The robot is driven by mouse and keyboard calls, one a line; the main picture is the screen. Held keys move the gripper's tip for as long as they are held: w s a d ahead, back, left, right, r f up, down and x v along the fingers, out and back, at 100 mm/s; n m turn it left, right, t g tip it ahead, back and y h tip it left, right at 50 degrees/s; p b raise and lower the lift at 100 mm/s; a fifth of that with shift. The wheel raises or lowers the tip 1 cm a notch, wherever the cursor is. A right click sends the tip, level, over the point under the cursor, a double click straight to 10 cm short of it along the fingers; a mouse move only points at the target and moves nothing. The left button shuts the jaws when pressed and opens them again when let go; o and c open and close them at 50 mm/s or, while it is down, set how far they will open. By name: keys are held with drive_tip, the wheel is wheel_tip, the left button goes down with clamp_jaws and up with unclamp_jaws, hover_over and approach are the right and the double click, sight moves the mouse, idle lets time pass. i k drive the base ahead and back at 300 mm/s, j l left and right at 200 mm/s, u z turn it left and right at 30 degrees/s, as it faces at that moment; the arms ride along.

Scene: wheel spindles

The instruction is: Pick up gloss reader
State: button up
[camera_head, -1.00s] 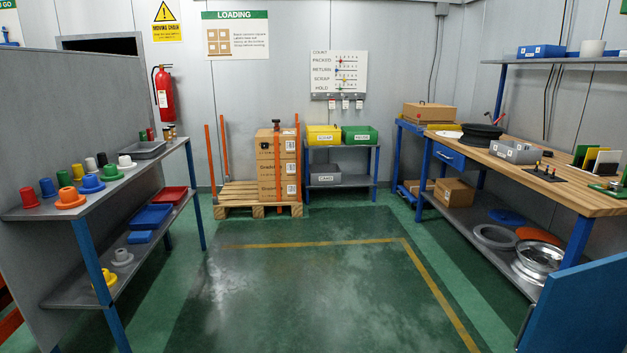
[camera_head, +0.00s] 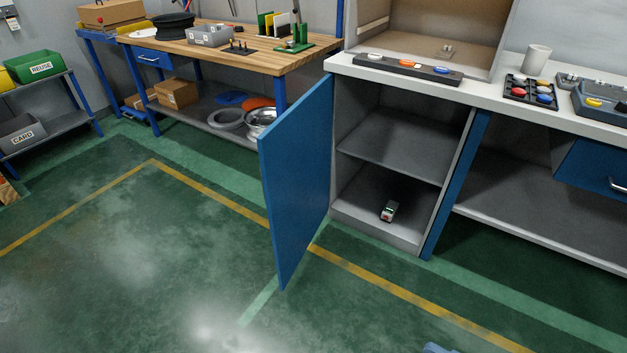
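The blue cabinet door (camera_head: 298,185) stands swung open to the left of the opening. The device is too small to read any marking.
The worktop (camera_head: 480,97) above the cabinet holds a button strip (camera_head: 408,66), a tray of coloured caps (camera_head: 530,92) and a white cup (camera_head: 537,60). A wooden bench (camera_head: 270,58) stands behind the door. The green floor before the cabinet is clear apart from the door.

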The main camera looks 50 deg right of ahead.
sight(391, 210)
drive_tip(key=i+z, duration=0.15)
drive_tip(key=z, duration=0.3)
drive_tip(key=i+j+z, duration=0.1)
drive_tip(key=z, duration=0.4)
drive_tip(key=j+z, duration=0.2)
drive_tip(key=z, duration=0.25)
drive_tip(key=i+j+z, duration=0.15)
drive_tip(key=j, duration=0.3)
drive_tip(key=i+j+z, duration=0.2)
drive_tip(key=j, duration=0.25)
drive_tip(key=i+j+z, duration=0.15)
drive_tip(key=j, duration=0.35)
drive_tip(key=j+z, duration=0.15)
drive_tip(key=j, duration=0.35)
drive_tip(key=i+j+z, duration=0.2)
drive_tip(key=j, duration=1.15)
drive_tip(key=z, duration=2.15)
drive_tip(key=u, duration=1.5)
